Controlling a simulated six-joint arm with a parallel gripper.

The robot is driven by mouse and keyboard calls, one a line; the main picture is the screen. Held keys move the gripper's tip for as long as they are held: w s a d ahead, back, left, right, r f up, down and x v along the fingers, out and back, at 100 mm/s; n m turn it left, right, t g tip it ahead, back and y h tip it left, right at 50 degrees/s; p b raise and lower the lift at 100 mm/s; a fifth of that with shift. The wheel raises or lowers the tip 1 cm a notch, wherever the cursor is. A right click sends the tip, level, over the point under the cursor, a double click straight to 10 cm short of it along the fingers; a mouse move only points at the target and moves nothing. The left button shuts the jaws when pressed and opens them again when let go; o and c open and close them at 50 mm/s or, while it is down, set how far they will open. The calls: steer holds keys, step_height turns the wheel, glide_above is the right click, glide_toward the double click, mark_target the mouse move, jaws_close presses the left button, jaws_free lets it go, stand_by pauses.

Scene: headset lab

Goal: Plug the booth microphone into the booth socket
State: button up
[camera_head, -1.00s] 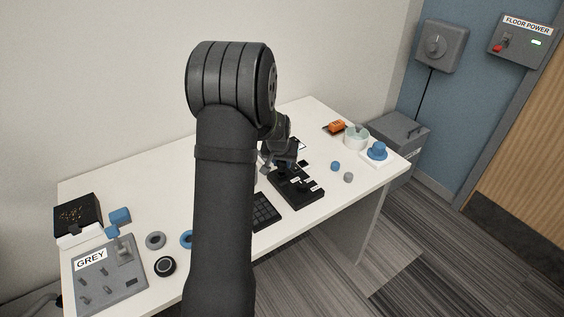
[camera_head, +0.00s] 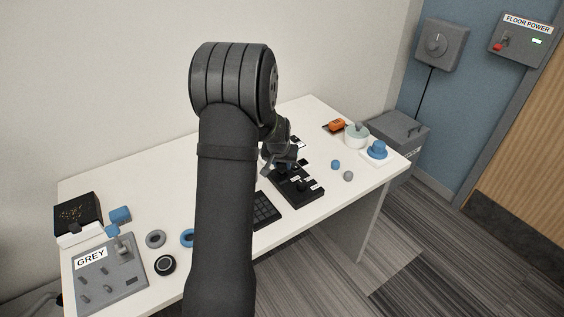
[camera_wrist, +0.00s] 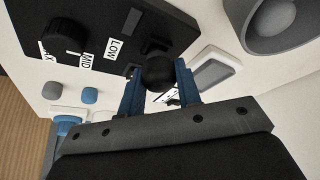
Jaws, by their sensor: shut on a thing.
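My gripper (camera_wrist: 160,85) has its blue fingers closed on both sides of a black ball-shaped piece (camera_wrist: 158,70) in the wrist view. I cannot tell whether this piece is the booth microphone's head or a knob of the black box. The black box (camera_wrist: 90,28) lies just beyond the fingers, with a round knob and white labels; MID and LOW are readable. In the head view the gripper (camera_head: 281,163) is over the far end of this black box (camera_head: 300,192), and my arm hides part of it. I cannot make out the booth socket clearly.
A grey round-faced thing (camera_wrist: 275,22) and a pale-screened device (camera_wrist: 214,72) are close by the gripper. A grey GREY-labelled panel (camera_head: 108,275) stands at the left. A pale pot (camera_head: 357,139), a blue knob (camera_head: 377,149) and an orange thing (camera_head: 337,125) are at the right.

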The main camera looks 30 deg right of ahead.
steer(key=shift+f, duration=0.4)
steer(key=o, duration=1)
steer(key=shift+o, duration=0.2)
steer(key=v, duration=1.7)
steer(key=shift+r, duration=0.2)
steer(key=shift+f, duration=0.1)
steer(key=x, duration=1.7)
steer(key=shift+f, duration=0.1)
